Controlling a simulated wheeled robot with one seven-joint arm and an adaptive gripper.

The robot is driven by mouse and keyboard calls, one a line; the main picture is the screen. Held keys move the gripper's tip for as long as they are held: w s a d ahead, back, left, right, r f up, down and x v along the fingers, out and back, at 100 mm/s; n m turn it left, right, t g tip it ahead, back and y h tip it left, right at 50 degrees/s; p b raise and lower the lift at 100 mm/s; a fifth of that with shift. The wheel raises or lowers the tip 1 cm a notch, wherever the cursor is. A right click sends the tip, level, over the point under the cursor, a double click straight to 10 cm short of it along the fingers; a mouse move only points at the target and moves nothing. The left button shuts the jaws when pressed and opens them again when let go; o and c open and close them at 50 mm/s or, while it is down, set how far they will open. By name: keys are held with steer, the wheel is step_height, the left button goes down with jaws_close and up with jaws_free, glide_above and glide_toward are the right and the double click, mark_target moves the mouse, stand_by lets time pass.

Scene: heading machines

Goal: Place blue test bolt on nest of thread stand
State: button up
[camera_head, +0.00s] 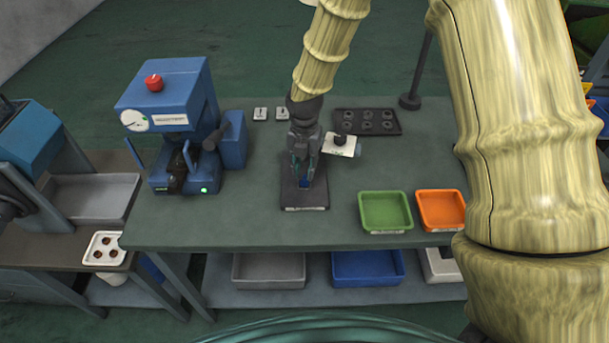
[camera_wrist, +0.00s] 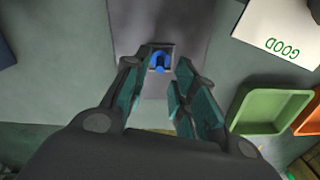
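The blue test bolt (camera_wrist: 160,60) sits at a small square grey block, the nest (camera_wrist: 168,46), on a dark flat base. In the head view the bolt (camera_head: 304,183) shows as a small blue patch below my fingers. The base of the thread stand (camera_head: 305,203) is a dark plate with a label on its front edge. My gripper (camera_head: 304,173) points down over this plate. In the wrist view my gripper (camera_wrist: 164,60) is open, with its fingers apart on either side of the bolt and a visible gap. How deep the bolt is seated is hidden.
A card marked GOOD (camera_wrist: 285,35) lies right of the stand. A green tray (camera_head: 385,212) and an orange tray (camera_head: 441,210) stand at front right. A black rack (camera_head: 367,121) is behind. A blue machine (camera_head: 172,112) stands left. The front-middle bench is clear.

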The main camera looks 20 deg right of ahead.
mark_target(304, 175)
step_height(304, 175, up, 8)
steer(key=b, duration=0.2)
steer(key=shift+r, duration=0.25)
